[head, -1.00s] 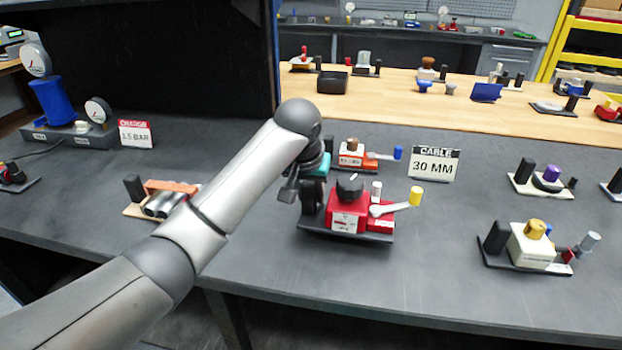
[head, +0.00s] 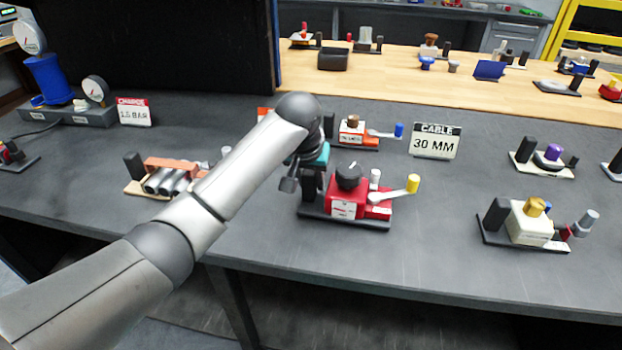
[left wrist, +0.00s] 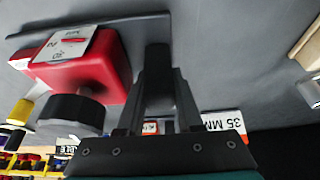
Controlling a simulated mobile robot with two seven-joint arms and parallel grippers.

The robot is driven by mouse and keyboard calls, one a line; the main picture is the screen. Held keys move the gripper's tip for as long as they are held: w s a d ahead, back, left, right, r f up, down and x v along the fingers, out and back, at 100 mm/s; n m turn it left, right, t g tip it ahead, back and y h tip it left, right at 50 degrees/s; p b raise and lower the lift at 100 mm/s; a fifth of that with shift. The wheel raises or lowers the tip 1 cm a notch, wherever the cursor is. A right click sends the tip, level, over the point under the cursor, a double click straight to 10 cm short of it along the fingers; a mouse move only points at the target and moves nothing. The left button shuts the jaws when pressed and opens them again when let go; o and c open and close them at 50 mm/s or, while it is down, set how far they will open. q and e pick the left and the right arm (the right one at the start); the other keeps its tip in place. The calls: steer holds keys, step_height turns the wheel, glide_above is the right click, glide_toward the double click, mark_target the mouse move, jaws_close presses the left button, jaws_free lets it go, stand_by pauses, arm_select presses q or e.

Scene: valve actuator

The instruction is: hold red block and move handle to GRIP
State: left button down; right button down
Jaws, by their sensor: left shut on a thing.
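The red block (head: 347,204) stands on a dark base plate on the grey bench, with a black knob (head: 349,175) on top. Its pale handle (head: 392,196) points right and ends in a yellow knob (head: 413,184). My left gripper (head: 311,184) is at the left end of this plate, beside the red block. In the left wrist view, its fingers (left wrist: 157,82) are shut on a black upright post (left wrist: 158,60), with the red block (left wrist: 85,68) to the left, seen upside down. The label's lettering is too small to read in the head view. My right gripper is out of view.
Behind stands an orange-red device (head: 352,134) with a blue-tipped lever. A CABLE 30 MM sign (head: 436,141) stands behind right. A cream device (head: 529,224) is at the right, a device with metal cylinders (head: 165,181) at the left. Bench right of the yellow knob is clear.

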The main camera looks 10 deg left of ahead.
arm_select(q)
steer(key=shift+f, duration=0.4)
stand_by(0.8)
